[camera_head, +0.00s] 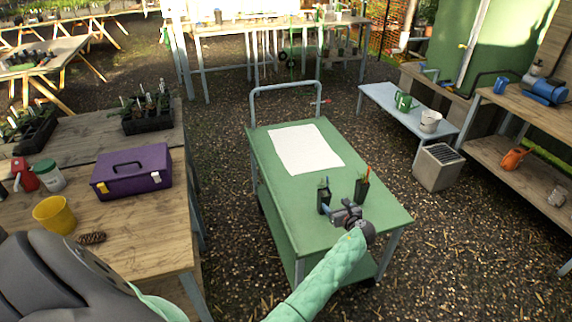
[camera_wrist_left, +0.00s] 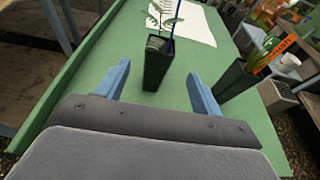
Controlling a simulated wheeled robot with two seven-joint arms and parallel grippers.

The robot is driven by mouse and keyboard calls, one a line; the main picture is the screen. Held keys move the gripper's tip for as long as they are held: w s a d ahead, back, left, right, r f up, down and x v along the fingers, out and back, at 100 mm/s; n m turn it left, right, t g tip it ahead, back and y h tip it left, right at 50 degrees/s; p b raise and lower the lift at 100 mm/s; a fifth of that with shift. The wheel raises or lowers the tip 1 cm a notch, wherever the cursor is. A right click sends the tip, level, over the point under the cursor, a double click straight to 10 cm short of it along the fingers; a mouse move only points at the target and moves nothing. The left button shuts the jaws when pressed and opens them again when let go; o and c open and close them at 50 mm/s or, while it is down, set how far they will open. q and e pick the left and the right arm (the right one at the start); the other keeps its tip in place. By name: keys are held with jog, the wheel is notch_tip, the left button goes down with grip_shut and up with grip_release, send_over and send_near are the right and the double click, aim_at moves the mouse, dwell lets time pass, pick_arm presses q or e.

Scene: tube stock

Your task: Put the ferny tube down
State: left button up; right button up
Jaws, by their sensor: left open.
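The ferny tube (camera_head: 324,199) is a dark, square, tapered pot with a small fern and a blue tag. It stands upright on the green trolley top (camera_head: 285,200). In the left wrist view the ferny tube (camera_wrist_left: 157,66) shows between and just beyond the fingertips, with gaps on both sides. My left gripper (camera_head: 338,211) is open and empty over the near part of the trolley; its two blue-grey fingers (camera_wrist_left: 159,80) are spread apart. My right gripper is not in view.
A second dark tube (camera_head: 361,191) with an orange-red tag stands close to the right; it also shows in the left wrist view (camera_wrist_left: 233,81). A white sheet (camera_head: 305,148) lies bare farther back on the trolley. A wooden bench with a purple toolbox (camera_head: 132,173) is at left.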

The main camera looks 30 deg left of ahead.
pick_arm(q)
jog(key=s+d+n+t+h, duration=0.3)
jog(key=s+d+n+h, duration=0.5)
jog(key=s+n, duration=0.3)
jog(key=s+f+n+g+h, duration=0.1)
jog(key=s+f+n+g, duration=0.1)
jog(key=s+f, duration=0.65)
jog(key=s+d+f+n+g+h, duration=0.1)
jog(key=s+f, duration=0.2)
jog(key=f, duration=1)
jog(key=s+f+n+g+h, duration=0.1)
jog(key=s+f+n+g, duration=0.1)
jog(key=s+f, duration=0.6)
jog(key=s+a+f+n+g, duration=0.1)
jog(key=s+f+n+g, duration=0.1)
jog(key=s+f, duration=1)
jog(key=s+a+f+n+g, duration=0.1)
jog(key=s+f+n, duration=0.4)
jog(key=s+f, duration=0.8)
jog(key=s+g, duration=0.1)
jog(key=s, duration=0.3)
jog(key=shift+s+a+g+h, duration=0.2)
jog(key=shift+s+g+h, duration=0.15)
jog(key=shift+g+h, duration=0.05)
